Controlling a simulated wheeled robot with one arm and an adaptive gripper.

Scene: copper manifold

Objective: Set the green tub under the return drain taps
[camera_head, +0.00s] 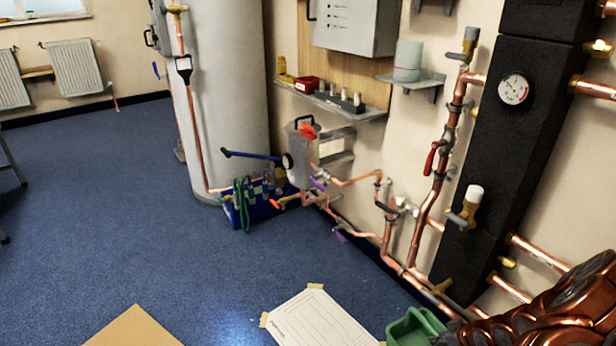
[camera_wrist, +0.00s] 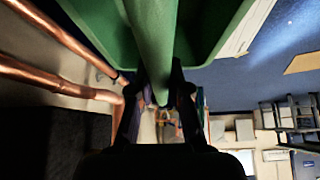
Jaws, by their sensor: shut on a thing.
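The green tub (camera_head: 408,330) shows at the bottom edge of the head view, partly cut off by the frame and my arm. In the wrist view the tub (camera_wrist: 215,28) fills the top, and my gripper (camera_wrist: 157,85) is shut on a green bar-like part of it. The tub's base and its contact with the floor are not visible. I cannot tell which are the return drain taps.
A white taped sheet (camera_head: 318,322) lies on the blue floor left of the tub, and a brown board (camera_head: 134,328) further left. Copper pipes (camera_head: 388,240) run low along the wall. A blue crate (camera_head: 250,212) stands by the white cylinder (camera_head: 228,90).

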